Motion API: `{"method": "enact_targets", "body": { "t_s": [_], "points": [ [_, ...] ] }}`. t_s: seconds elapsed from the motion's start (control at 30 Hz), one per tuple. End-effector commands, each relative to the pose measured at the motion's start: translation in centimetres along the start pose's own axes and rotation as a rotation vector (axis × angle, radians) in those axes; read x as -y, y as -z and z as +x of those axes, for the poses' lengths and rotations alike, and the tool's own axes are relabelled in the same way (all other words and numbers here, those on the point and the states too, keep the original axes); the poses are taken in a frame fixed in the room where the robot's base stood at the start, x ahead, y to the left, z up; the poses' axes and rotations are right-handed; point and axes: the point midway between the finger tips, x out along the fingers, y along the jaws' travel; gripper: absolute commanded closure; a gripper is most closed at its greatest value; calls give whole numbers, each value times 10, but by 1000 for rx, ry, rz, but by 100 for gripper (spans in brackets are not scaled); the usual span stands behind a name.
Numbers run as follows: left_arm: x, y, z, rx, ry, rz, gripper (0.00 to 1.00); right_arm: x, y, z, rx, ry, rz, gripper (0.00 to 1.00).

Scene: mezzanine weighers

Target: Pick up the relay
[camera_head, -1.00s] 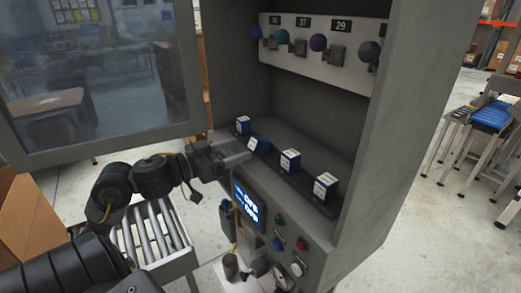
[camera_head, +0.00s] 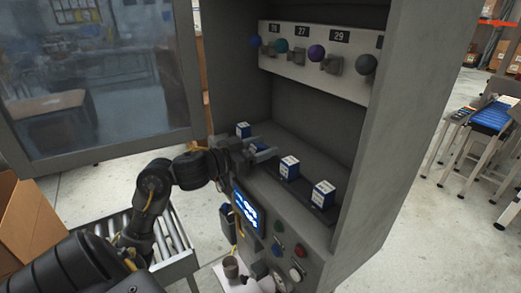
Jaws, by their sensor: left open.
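Several small blue-and-white relays sit in a row on the dark rail inside the grey cabinet. One relay (camera_head: 243,129) is at the far left end, and two more, a middle relay (camera_head: 289,168) and a near relay (camera_head: 323,195), stand upright to the right. Another relay (camera_head: 257,142), lower and seemingly tilted, is mostly hidden by my left gripper (camera_head: 263,154). The left gripper is open, with its fingers reaching into the cabinet at this relay. I cannot tell whether they touch it. My right gripper is not in view.
The cabinet's glazed door (camera_head: 95,75) stands open at left. Colored knobs, such as a purple knob (camera_head: 316,53), line the upper panel. Below the rail are a lit screen (camera_head: 247,211) and buttons. A roller conveyor (camera_head: 170,240) stands at lower left.

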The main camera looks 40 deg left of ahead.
Motion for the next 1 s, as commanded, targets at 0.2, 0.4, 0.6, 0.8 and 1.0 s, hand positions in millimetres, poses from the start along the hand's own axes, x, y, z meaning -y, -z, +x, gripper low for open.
{"method": "enact_targets", "body": {
  "t_s": [0.2, 0.4, 0.6, 0.8, 1.0],
  "points": [
    [0, 0, 0, 0, 0, 0, 52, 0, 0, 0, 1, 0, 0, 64],
    [0, 0, 0, 0, 0, 0, 78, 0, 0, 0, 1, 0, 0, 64],
    [0, 0, 0, -1, 0, 0, 96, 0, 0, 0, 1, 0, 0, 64],
    [0, 2, 0, -1, 0, 0, 96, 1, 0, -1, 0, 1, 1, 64],
    [-2, 12, 2, 0, -5, -1, 96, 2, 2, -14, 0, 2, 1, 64]
  ]
}}
